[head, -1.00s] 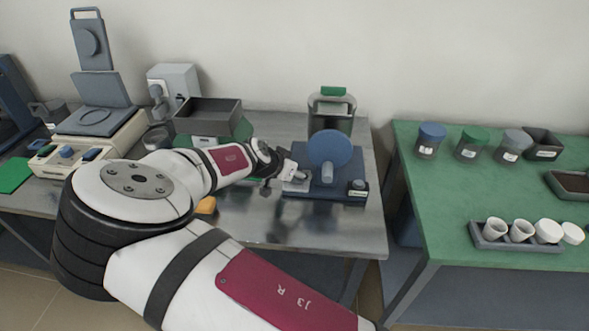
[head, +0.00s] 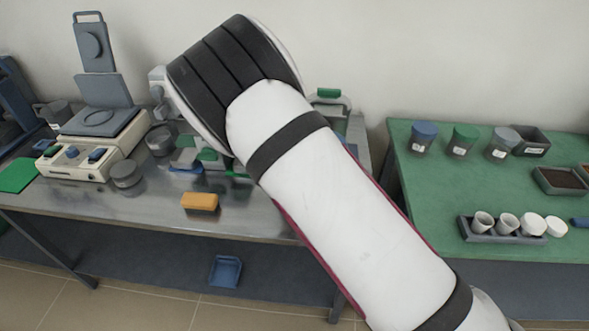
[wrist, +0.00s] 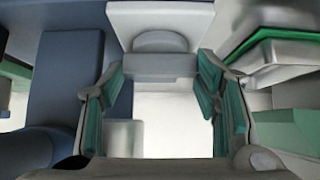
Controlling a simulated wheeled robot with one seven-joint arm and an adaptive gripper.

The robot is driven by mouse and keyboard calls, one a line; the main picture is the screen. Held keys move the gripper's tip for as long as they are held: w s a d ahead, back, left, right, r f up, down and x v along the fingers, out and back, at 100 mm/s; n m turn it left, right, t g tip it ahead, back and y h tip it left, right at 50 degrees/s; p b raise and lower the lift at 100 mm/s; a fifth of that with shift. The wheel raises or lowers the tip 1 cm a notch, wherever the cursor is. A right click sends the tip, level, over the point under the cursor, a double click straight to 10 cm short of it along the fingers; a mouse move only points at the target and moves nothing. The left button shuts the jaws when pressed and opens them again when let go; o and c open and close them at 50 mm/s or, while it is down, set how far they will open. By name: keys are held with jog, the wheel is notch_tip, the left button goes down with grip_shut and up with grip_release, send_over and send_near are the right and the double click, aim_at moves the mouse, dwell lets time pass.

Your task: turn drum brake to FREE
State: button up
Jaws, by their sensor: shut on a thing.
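In the wrist view, my gripper (wrist: 161,76) has its two green-padded fingers either side of a grey knob-like piece (wrist: 160,64), shut on it. A pale grey block (wrist: 160,18) lies just beyond the knob. Dark blue body parts (wrist: 65,85) show at the left, probably the blue-based device with the round disc. No brake marking or FREE label can be read. In the head view, my raised arm covers my gripper and nearly all of that device.
An orange block (head: 199,201) lies near the steel bench's front edge. Dark jars (head: 127,177) and a cream instrument (head: 88,150) stand left. A green table (head: 420,178) with jars and a cup rack (head: 500,236) is right. A blue tray (head: 226,271) sits below the bench.

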dwell(0.3)
jog(key=o, duration=1.1)
jog(key=shift+o, duration=0.2)
jog(key=shift+d, duration=0.1)
jog(key=v, duration=0.8)
jog(key=shift+a+f, duration=0.1)
jog(key=shift+a, duration=0.15)
